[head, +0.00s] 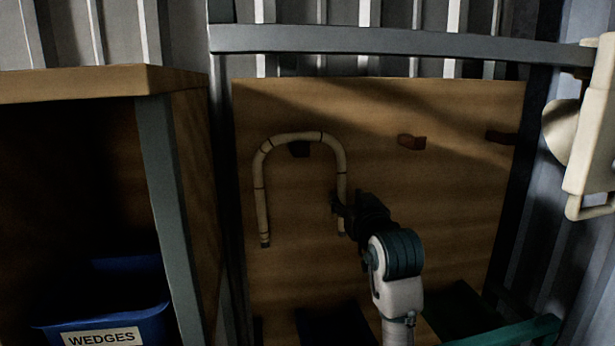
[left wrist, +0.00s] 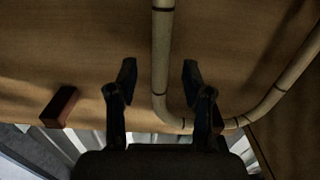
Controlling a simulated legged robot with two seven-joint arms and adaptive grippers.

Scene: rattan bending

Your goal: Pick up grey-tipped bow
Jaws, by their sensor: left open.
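The grey-tipped bow (head: 300,137), a pale rattan rod bent into an upside-down U with dark bands, hangs over a dark peg (head: 299,150) on the wooden board. My left gripper (head: 338,208) is open at the lower part of the right leg. In the left wrist view the bow's leg (left wrist: 163,50) runs between the two open fingers (left wrist: 159,76), with space visible on both sides. My right gripper is out of view.
The wooden board (head: 440,240) carries two more reddish pegs (head: 411,142) (head: 499,137), both empty. A wooden cabinet (head: 188,160) with a blue WEDGES bin (head: 135,320) stands at left. A cream fixture (head: 590,130) juts in at right. A grey rail (head: 400,42) crosses above.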

